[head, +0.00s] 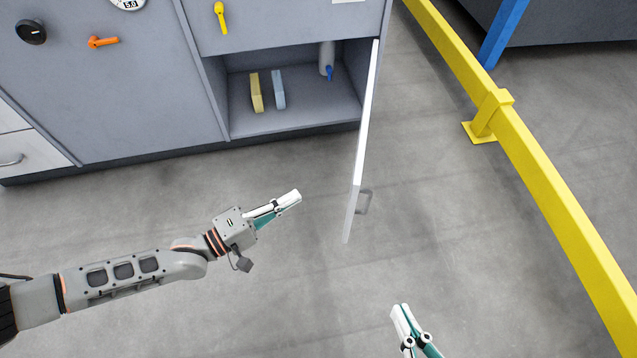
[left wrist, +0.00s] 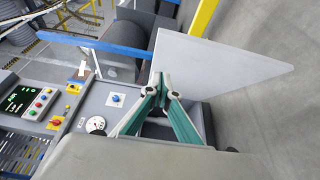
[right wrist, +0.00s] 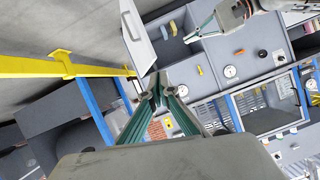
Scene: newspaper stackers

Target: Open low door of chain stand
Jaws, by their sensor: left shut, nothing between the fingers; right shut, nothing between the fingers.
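The low door (head: 362,140) of the grey chain stand (head: 130,70) stands wide open in the head view, swung out toward me, with its handle (head: 364,201) on the right-hand face. The door's pale face also shows large in the left wrist view (left wrist: 215,62), and the door is at the top in the right wrist view (right wrist: 137,35). My left gripper (head: 297,195) is shut and empty, left of the door on its inner side, apart from it in the head view. My right gripper (head: 401,309) is shut and empty, below and right of the door's free edge.
Inside the open compartment (head: 310,98) stand a yellow block (head: 256,92), a light blue block (head: 278,89) and a grey cylinder with a blue lever (head: 327,62). A yellow barrier rail (head: 540,165) runs along the right. The floor between door and rail is clear.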

